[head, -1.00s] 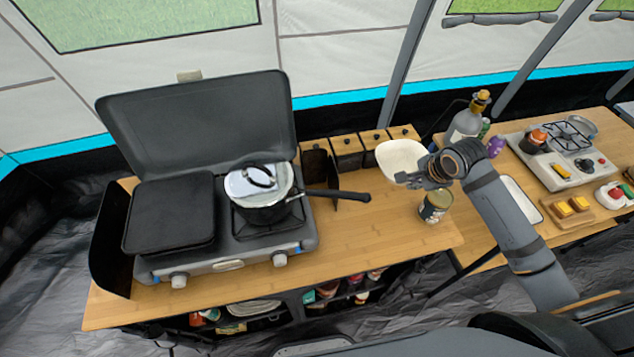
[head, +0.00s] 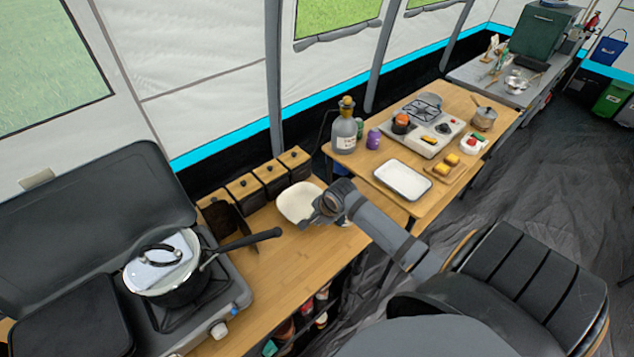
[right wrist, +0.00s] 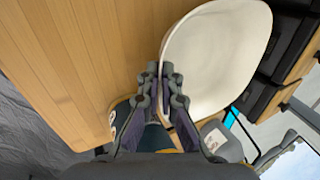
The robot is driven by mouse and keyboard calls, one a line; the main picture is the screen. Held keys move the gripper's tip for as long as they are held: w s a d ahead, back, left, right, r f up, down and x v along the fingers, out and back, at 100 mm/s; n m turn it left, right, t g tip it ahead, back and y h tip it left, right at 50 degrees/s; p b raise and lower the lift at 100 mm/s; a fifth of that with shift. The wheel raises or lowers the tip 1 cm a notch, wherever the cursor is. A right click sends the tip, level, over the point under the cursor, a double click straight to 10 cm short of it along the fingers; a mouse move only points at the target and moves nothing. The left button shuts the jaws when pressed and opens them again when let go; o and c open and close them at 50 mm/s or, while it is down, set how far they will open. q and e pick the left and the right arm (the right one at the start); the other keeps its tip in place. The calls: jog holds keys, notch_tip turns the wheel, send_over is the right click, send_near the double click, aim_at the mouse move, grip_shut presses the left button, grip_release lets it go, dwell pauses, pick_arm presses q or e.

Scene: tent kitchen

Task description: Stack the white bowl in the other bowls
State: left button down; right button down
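The white bowl (head: 297,201) is in the middle of the head view, over the wooden table beside the black stove. My right gripper (head: 313,217) is at its near right rim. In the right wrist view the bowl (right wrist: 222,60) fills the upper right, and the fingers (right wrist: 166,78) are closed together on its rim. The bowl is tilted in that view, and I cannot tell how high above the table it is. Silvery metal bowls (head: 516,84) stand on the far grey counter; how they are stacked is too small to tell. My left gripper is not in view.
A stove with a lidded pot (head: 165,268) is at the left. Wooden-lidded boxes (head: 270,175) line the tent wall. The second table holds a bottle (head: 344,130), a white tray (head: 402,181), a small cooker (head: 428,130) and a food board (head: 446,168). Dark floor lies at the right.

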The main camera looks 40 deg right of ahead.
jog(key=c, duration=1.5)
grip_release()
jog(key=shift+s+r, duration=0.15)
jog(key=shift+r, duration=0.25)
jog(key=p+v, duration=0.2)
jog(key=v, duration=0.8)
jog(key=shift+s+r, duration=0.15)
jog(key=shift+r, duration=0.05)
jog(key=shift+s+a+r, duration=0.1)
jog(key=shift+s+r, duration=0.1)
jog(key=shift+r, duration=0.2)
